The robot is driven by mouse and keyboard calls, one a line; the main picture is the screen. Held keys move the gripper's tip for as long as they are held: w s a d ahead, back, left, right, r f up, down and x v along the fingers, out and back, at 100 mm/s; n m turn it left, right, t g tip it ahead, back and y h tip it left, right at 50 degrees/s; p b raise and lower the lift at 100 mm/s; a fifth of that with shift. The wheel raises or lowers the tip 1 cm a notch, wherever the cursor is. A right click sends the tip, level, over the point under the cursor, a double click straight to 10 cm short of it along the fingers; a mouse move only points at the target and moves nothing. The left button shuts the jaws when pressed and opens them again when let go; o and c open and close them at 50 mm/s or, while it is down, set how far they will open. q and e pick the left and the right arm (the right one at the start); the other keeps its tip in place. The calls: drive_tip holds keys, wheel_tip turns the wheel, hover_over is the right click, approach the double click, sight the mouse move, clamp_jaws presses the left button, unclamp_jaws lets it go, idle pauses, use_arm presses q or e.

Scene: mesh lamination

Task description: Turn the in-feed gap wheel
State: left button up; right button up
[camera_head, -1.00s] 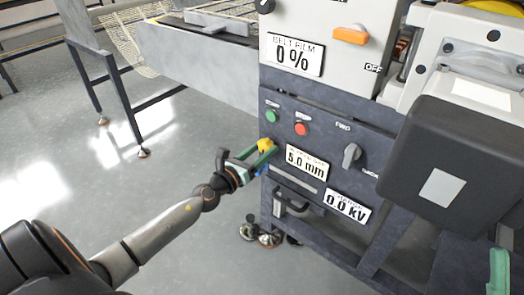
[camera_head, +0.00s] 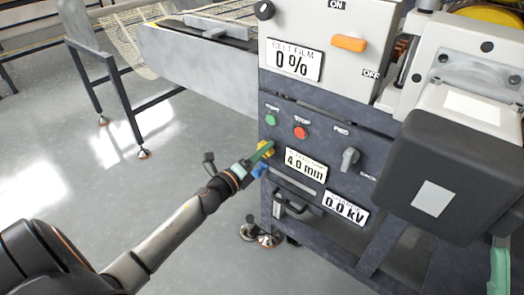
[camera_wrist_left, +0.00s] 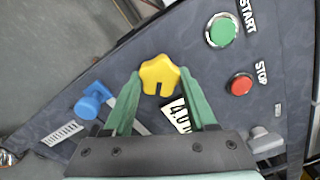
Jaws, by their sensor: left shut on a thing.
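The yellow lobed gap wheel (camera_wrist_left: 159,73) sits on the dark machine panel, between my left gripper's two green fingers in the left wrist view. In the head view the wheel (camera_head: 267,147) is partly hidden by my left gripper (camera_head: 264,152). The left gripper is shut on the wheel, with a finger on either side, and is rolled over. The gap display (camera_head: 305,166) beside the wheel reads 4.0 mm; in the left wrist view it is partly covered by a finger. A green part of my right gripper (camera_head: 500,268) shows at the lower right edge; its jaws cannot be made out.
A blue knob (camera_wrist_left: 92,101) sits close to the wheel. The green start button (camera_head: 271,119) and red stop button (camera_head: 301,132) are above it. A grey selector (camera_head: 349,158) and a 0.0 kV display (camera_head: 346,208) are to the right. Open floor lies left of the machine.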

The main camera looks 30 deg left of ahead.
use_arm(q)
drive_tip(key=shift+n, duration=0.6)
drive_tip(key=o, duration=1.4)
drive_tip(key=shift+c, duration=0.2)
drive_tip(key=shift+s, duration=0.1)
drive_tip(key=s+p, duration=0.2)
drive_tip(key=s, duration=1)
drive_tip(key=shift+s+a, duration=0.15)
drive_tip(key=shift+a, duration=0.3)
